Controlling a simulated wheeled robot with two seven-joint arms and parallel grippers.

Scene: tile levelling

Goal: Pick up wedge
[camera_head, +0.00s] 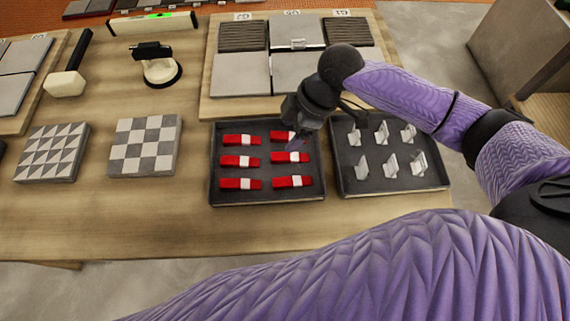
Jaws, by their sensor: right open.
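Several red wedges with white middle bands, such as this wedge (241,184), lie in two columns in a dark tray (268,200). My right gripper (296,144) points down over the tray's right column, at the upper and middle wedges there. It partly hides the upper right wedge (281,135). The middle right wedge (290,158) lies just below the fingertips. The jaws are open, with no wedge seen held. Whether the fingertips touch a wedge is too small to tell. My left gripper does not show.
A second dark tray (393,190) with several white clips stands to the right. Grey tiles (241,75) lie on a board behind. Two patterned tiles (142,146), a mallet (68,82), a suction cup (162,72) and a level (155,23) are on the left. The table front is clear.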

